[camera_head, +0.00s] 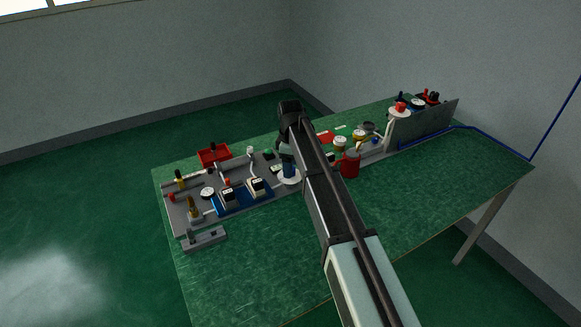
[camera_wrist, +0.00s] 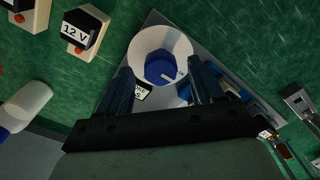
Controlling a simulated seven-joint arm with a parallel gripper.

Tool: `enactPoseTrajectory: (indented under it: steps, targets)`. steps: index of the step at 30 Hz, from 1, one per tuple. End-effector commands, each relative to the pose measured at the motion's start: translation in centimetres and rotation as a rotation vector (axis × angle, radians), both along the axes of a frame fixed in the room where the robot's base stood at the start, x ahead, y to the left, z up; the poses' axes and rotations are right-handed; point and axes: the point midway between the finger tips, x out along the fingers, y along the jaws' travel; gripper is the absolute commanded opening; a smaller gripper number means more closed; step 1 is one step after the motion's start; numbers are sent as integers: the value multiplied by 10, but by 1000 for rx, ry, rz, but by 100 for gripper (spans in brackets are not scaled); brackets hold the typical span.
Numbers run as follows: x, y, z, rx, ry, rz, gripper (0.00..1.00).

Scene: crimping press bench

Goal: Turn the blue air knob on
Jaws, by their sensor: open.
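The blue air knob (camera_wrist: 160,68) sits on a round white disc (camera_wrist: 152,39) on a grey plate in the wrist view. A pale mark shows on its right side. My gripper (camera_wrist: 160,72) is open, with one dark blue finger on each side of the knob; gaps show between the fingers and the knob. In the head view the white disc (camera_head: 288,181) shows below my gripper (camera_head: 287,160), and I cannot clearly tell the knob from the fingers there. A small white label beside the left finger is partly hidden.
A white box marked 12 V (camera_wrist: 82,30) with a red button stands left of the knob. In the head view, a red bin (camera_head: 214,155), a red can (camera_head: 350,165) and an upright grey panel (camera_head: 425,124) stand on the green bench.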

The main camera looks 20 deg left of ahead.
Motion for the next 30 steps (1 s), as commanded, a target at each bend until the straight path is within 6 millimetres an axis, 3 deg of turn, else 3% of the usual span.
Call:
enactPoseTrajectory:
  steps: [18, 30]
  targets:
    - [1, 0, 108, 1, -1, 0, 67]
    - [0, 0, 126, 0, 0, 0, 67]
